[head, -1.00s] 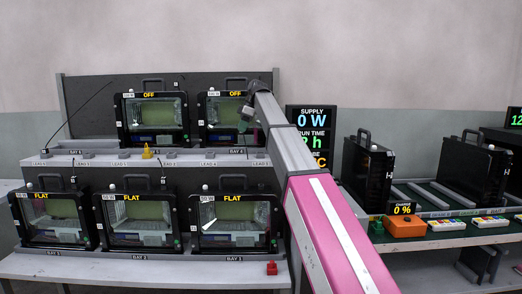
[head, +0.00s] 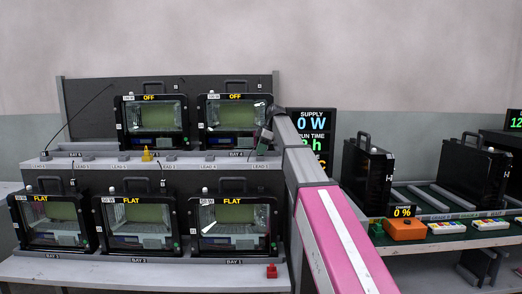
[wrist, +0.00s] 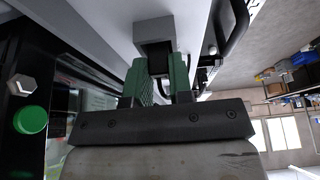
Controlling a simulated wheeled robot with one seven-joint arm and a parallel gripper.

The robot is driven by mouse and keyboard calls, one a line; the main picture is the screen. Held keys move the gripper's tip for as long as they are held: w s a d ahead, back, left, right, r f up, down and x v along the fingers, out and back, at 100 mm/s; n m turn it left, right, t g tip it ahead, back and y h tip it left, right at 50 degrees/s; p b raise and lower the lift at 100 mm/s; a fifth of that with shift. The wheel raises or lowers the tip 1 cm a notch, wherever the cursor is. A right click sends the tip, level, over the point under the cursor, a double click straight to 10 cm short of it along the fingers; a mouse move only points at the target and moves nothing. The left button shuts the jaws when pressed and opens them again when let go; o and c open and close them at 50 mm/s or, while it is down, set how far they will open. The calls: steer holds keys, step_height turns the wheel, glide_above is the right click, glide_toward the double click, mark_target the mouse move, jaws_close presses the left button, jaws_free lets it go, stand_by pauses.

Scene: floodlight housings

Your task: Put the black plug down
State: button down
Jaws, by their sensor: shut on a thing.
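My gripper (wrist: 160,82) has green fingers, shut on the black plug (wrist: 158,64) in the wrist view. Only a small dark part of the plug shows between the fingers. A grey block (wrist: 154,28) on a pale surface lies right beyond the fingertips, with the plug at its mouth; I cannot tell whether the plug touches or sits in it. In the head view my gripper (head: 263,143) is low at the right end of the upper shelf (head: 215,166), beside the upper right floodlight housing (head: 236,121). The plug cannot be made out there.
Grey lead holders line the shelf edge, with a yellow plug (head: 147,155) among them. A red plug (head: 272,271) stands on the lower bench (head: 180,274). Several housings marked FLAT stand below. A green button (wrist: 30,120) is close left in the wrist view.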

steer(key=c, duration=1)
jaws_free()
steer(key=shift+f, duration=0.1)
steer(key=v, duration=1.2)
steer(key=shift+s, duration=0.1)
